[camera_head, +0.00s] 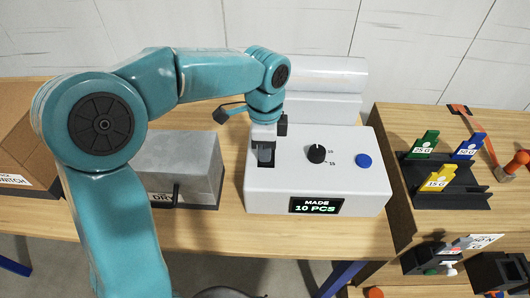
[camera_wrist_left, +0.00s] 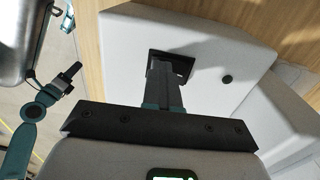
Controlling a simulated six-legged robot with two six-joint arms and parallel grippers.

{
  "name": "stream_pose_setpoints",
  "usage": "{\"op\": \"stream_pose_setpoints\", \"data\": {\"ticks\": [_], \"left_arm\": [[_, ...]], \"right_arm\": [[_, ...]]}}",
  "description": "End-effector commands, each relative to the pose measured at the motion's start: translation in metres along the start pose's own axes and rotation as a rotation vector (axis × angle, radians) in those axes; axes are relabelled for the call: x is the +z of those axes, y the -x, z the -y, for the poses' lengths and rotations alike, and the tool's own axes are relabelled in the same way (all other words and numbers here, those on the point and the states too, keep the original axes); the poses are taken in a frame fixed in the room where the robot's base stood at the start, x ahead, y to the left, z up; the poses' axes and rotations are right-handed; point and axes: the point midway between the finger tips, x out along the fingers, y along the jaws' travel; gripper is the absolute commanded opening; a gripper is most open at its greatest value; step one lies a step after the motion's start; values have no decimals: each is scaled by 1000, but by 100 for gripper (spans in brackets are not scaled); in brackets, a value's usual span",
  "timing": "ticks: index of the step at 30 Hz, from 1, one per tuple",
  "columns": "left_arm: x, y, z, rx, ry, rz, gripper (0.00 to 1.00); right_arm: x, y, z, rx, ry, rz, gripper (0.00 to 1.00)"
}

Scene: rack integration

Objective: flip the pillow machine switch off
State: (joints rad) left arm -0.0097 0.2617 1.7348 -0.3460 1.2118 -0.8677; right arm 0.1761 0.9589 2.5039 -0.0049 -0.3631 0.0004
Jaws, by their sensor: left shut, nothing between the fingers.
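The pillow machine (camera_head: 335,180) is a white box on the wooden table. Its front display reads "MADE 10 PCS". On its top are a black knob (camera_head: 316,153), a blue round button (camera_head: 363,160) and a dark recess (camera_head: 265,185) at the left. My left gripper (camera_head: 265,152) points down at this recess, shut and empty. In the left wrist view, its closed fingers (camera_wrist_left: 160,65) overlap the dark recess (camera_wrist_left: 185,65). The switch itself is not clearly visible; the fingers cover much of the recess. I cannot tell whether they touch it. My right gripper is not in view.
A grey box (camera_head: 180,165) stands left of the machine, with a cardboard box (camera_head: 25,140) beyond it. Right of the machine, a black rack (camera_head: 445,195) holds green, blue and yellow labelled pieces. A white rounded part (camera_head: 325,75) rises behind the machine.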

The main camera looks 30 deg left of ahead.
Motion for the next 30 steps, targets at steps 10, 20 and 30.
{"op": "stream_pose_setpoints", "data": {"ticks": [10, 20, 30], "left_arm": [[0, -4, 2, 18, -2, 5, 0], [0, -1, 15, 15, -2, 5, 0], [-1, 5, 15, 13, -2, 4, 0]], "right_arm": [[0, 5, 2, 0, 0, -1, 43], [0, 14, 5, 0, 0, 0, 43], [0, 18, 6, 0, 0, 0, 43]]}}
